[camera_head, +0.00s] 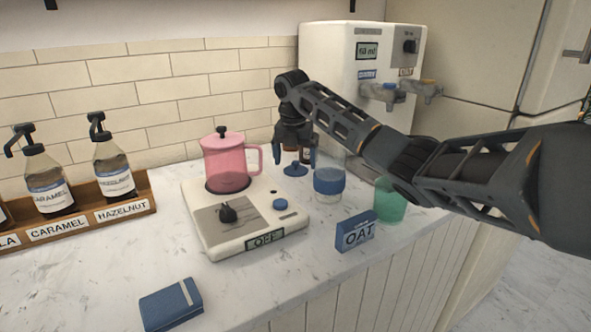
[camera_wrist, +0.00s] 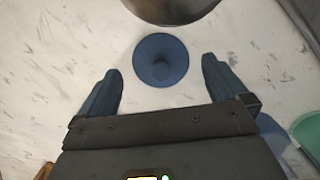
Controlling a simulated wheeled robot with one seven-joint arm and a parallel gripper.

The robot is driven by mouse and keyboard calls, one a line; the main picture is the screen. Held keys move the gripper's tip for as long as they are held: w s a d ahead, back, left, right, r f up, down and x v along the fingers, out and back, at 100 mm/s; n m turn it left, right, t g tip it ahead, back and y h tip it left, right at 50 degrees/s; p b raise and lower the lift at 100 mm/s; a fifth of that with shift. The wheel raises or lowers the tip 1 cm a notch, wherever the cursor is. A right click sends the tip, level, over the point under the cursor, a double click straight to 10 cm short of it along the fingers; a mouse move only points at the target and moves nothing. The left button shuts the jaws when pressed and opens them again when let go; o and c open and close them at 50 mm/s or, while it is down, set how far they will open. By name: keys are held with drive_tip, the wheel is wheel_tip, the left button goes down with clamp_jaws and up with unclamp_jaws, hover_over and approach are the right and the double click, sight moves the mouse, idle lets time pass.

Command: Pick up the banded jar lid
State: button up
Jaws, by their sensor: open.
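A round blue lid with a small knob (camera_head: 295,170) lies on the counter, beneath my gripper in the head view. In the wrist view the lid (camera_wrist: 147,66) is whole and unobstructed, just beyond the fingertips and roughly centred between them. My gripper (camera_head: 294,160) points down with its two blue fingers apart and nothing between them. It also shows in the wrist view (camera_wrist: 161,82). The head view does not show clearly how far the fingertips are above the lid. A dark round vessel (camera_wrist: 172,10) stands just past the lid, cut off by the frame's top.
A clear jar with a blue top (camera_head: 329,181) and a green cup (camera_head: 389,203) stand right of the lid. A hot plate (camera_head: 225,238) with a pink pot (camera_head: 226,165) is to the left. An OAT box (camera_head: 355,232) stands in front; a dispenser (camera_head: 340,75) is behind.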

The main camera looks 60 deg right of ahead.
drive_tip(key=shift+f, duration=0.7)
drive_tip(key=shift+c, duration=0.4)
drive_tip(key=c, duration=0.9)
